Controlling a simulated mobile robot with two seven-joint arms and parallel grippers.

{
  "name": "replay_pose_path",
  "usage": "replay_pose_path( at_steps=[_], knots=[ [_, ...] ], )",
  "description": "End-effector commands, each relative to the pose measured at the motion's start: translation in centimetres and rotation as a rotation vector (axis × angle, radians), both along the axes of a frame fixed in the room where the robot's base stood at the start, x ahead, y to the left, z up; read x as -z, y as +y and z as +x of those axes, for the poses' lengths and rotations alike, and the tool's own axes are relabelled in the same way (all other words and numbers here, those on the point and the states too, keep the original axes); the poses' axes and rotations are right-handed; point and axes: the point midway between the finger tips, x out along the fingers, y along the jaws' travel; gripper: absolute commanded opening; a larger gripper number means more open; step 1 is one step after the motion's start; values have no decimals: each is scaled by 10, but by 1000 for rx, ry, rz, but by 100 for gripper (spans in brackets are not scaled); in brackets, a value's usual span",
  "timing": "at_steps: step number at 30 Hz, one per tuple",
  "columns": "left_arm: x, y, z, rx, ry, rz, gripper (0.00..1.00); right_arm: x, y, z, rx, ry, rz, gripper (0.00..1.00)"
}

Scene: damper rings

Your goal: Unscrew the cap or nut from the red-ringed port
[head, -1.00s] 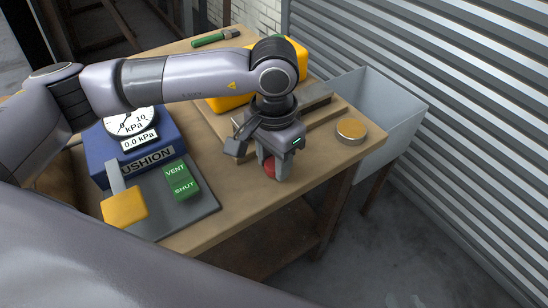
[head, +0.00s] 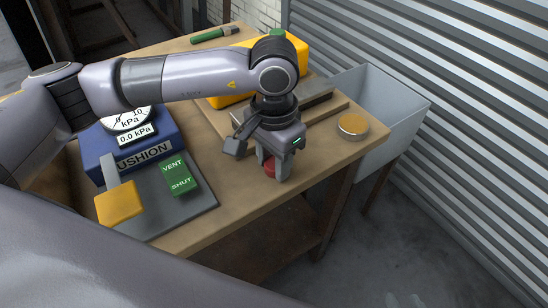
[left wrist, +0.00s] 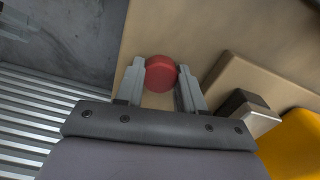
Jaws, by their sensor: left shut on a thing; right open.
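My left gripper (head: 273,172) points down over the front edge area of the wooden bench. Its two fingers are shut on a red round piece (head: 269,168), which is partly hidden by the fingers in the head view. In the left wrist view the red piece (left wrist: 161,73) sits between the fingertips of the left gripper (left wrist: 161,82), with a smooth round top. I cannot tell whether it is the cap, and no port or thread shows beneath it. My right gripper is not in view.
A blue gauge box (head: 133,153) reading 0.0 kPa stands left, by a grey plate (head: 190,212) with a green VENT/SHUT block (head: 178,178) and yellow pad (head: 119,204). Behind the gripper are a yellow block (head: 300,52) and wooden boards (head: 322,108). A round tin (head: 352,126) and grey bin (head: 400,105) are right.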

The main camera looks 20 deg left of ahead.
Motion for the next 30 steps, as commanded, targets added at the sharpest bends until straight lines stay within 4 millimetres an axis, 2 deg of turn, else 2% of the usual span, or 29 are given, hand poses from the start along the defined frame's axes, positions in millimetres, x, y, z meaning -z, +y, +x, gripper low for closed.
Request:
replay_pose_path(
  at_steps=[19, 20, 21, 22, 30],
  knots=[
    [6, 0, 0, 0, 0, 0, 2, 11, -2, 0, 3, 2, -3, 43],
    [5, 0, 0, 0, 1, 0, 48, 11, -2, 0, 3, 2, -3, 43],
    [5, 0, 0, 0, 1, 0, 61, 10, -2, 0, 4, 2, -2, 43],
    [5, 0, 0, 0, 1, 0, 68, 10, -2, 0, 4, 2, -2, 43],
    [6, 0, -1, 2, 4, 0, 68, 10, -1, 0, 8, 2, 2, 43]
  ],
)
